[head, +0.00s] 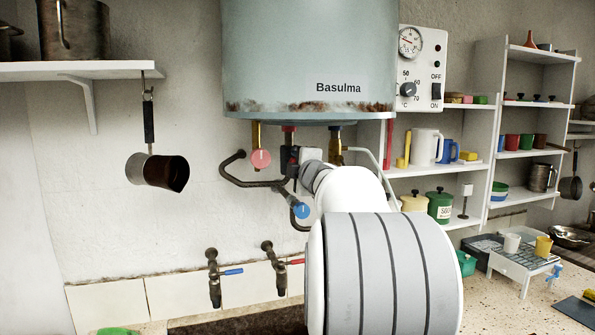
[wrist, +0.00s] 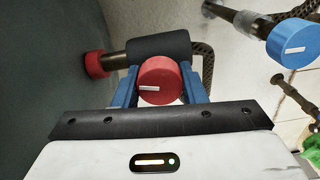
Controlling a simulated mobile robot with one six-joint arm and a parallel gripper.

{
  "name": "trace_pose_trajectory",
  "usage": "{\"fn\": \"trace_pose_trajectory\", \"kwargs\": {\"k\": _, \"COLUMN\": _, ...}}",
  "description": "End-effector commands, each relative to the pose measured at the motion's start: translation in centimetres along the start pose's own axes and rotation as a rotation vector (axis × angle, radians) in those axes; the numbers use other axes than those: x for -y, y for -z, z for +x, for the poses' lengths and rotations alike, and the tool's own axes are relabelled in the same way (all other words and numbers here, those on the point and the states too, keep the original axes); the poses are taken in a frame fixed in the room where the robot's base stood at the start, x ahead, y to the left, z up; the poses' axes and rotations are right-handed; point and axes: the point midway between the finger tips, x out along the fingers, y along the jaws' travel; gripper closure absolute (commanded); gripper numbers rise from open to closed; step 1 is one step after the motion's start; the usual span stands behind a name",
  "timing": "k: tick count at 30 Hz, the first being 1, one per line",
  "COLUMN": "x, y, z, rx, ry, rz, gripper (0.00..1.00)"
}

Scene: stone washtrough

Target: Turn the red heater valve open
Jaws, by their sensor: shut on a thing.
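The red heater valve knob (wrist: 160,80) is round with a white mark and sits on a black valve body (wrist: 160,47) on a pipe under the heater. In the wrist view the mark lies roughly along the pipe. My gripper (wrist: 158,88) is shut on the knob, with one blue finger on each side. In the head view my gripper (head: 308,158) is beside the middle pipe, and the knob is mostly hidden by it. The pale blue heater (head: 305,60), labelled Basulma, hangs above with rust on its lower edge.
A pinkish-red round knob (head: 260,159) sits left of my gripper on a brass pipe. A blue valve knob (head: 302,211) is just below; it also shows in the wrist view (wrist: 291,43). Two wall taps (head: 213,278) are lower left. A pan (head: 157,171) hangs at left.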

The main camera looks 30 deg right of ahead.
Motion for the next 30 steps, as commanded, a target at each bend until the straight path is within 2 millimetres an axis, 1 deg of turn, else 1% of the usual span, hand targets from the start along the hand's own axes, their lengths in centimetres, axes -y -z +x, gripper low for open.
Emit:
{"fn": "trace_pose_trajectory", "kwargs": {"k": 6, "x": -0.25, "y": -0.03, "z": -0.07, "rx": 0.001, "ry": -0.007, "rz": -0.142, "gripper": 0.85}}
{"fn": "trace_pose_trajectory", "kwargs": {"k": 12, "x": -0.33, "y": -0.03, "z": -0.08, "rx": 0.002, "ry": -0.007, "rz": -0.224, "gripper": 0.85}}
{"fn": "trace_pose_trajectory", "kwargs": {"k": 19, "x": -0.46, "y": -0.03, "z": -0.09, "rx": 0.002, "ry": -0.007, "rz": -0.265, "gripper": 0.85}}
{"fn": "trace_pose_trajectory", "kwargs": {"k": 30, "x": -0.60, "y": -0.03, "z": -0.11, "rx": 0.002, "ry": -0.009, "rz": -0.270, "gripper": 0.85}}
